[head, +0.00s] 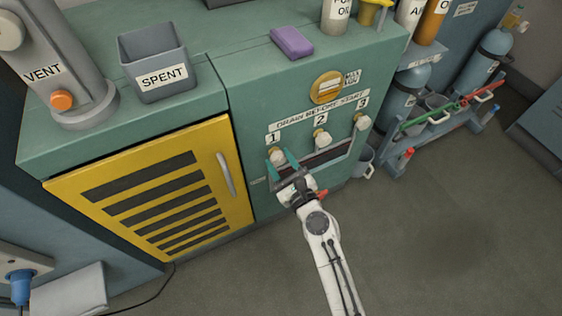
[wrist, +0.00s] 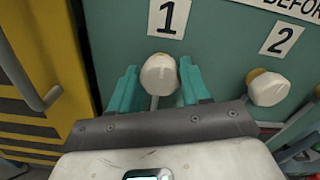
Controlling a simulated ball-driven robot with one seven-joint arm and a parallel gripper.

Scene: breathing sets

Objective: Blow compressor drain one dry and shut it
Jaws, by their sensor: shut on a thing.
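Drain one's pale rounded knob (head: 277,153) is under the label 1 on the green compressor front (head: 262,110). In the wrist view the knob (wrist: 160,76) sits between the two teal fingers of my gripper (head: 281,160), which is shut on it. The fingers in the wrist view (wrist: 157,88) stand on either side of it. Drain two (head: 322,138) and drain three (head: 362,122) are to its right, with like knobs. Any water from drain one is not visible; its outlet is hidden behind my gripper.
A dark slot (head: 326,156) runs below the drains. A yellow louvred door (head: 160,185) with a handle (head: 226,174) is close on the left. A SPENT bin (head: 155,65), a VENT post (head: 75,90) and a purple block (head: 292,42) stand on top.

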